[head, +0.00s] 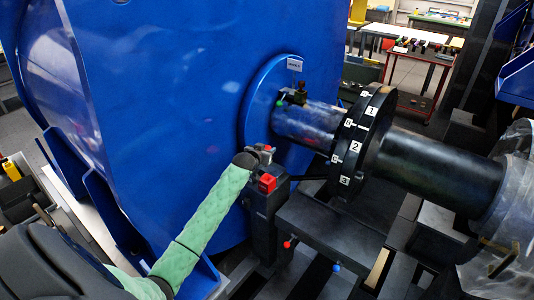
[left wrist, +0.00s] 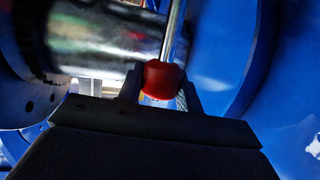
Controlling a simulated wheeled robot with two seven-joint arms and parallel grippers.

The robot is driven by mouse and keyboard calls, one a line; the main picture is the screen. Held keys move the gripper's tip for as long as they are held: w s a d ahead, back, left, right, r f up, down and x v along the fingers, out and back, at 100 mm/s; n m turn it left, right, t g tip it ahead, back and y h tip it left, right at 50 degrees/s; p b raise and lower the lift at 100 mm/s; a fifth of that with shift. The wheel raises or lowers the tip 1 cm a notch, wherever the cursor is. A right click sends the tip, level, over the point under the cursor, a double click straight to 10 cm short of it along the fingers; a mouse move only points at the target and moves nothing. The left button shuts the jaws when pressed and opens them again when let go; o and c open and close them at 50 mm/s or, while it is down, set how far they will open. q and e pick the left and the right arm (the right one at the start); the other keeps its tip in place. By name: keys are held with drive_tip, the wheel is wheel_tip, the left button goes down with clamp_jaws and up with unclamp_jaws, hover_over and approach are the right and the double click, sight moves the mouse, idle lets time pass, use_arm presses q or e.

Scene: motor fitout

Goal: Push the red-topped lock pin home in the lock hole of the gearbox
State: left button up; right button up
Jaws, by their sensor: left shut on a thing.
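My left gripper (head: 264,152) is at the end of the green-sleeved arm, low beside the blue gearbox (head: 180,90). In the left wrist view its two fingers (left wrist: 160,85) are shut on the round red top of the lock pin (left wrist: 162,78). The pin's bright metal rod runs from the red top toward the upper edge of that view, past the shiny shaft (left wrist: 110,32). In the head view the pin is too small and covered to tell clearly. The lock hole cannot be made out, so I cannot tell whether the pin is in it. My right gripper is not in view.
A dark post with a red block (head: 267,183) stands just below the gripper. The shaft (head: 305,122) and numbered black flange (head: 360,140) lie to the right. Small levers have green (head: 280,103), red (head: 287,244) and blue (head: 336,268) knobs. A dark step (head: 330,225) lies below.

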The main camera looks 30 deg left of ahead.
use_arm(q)
drive_tip(key=shift+d, duration=0.1)
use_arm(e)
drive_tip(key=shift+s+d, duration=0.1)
use_arm(q)
wheel_tip(320, 180, down, 2)
drive_tip(key=shift+f+b, duration=0.1)
drive_tip(key=shift+b, duration=0.3)
drive_tip(key=shift+f+b, duration=0.3)
drive_tip(key=shift+f, duration=0.7)
drive_tip(key=shift+f+b, duration=0.45)
drive_tip(key=shift+f, duration=0.35)
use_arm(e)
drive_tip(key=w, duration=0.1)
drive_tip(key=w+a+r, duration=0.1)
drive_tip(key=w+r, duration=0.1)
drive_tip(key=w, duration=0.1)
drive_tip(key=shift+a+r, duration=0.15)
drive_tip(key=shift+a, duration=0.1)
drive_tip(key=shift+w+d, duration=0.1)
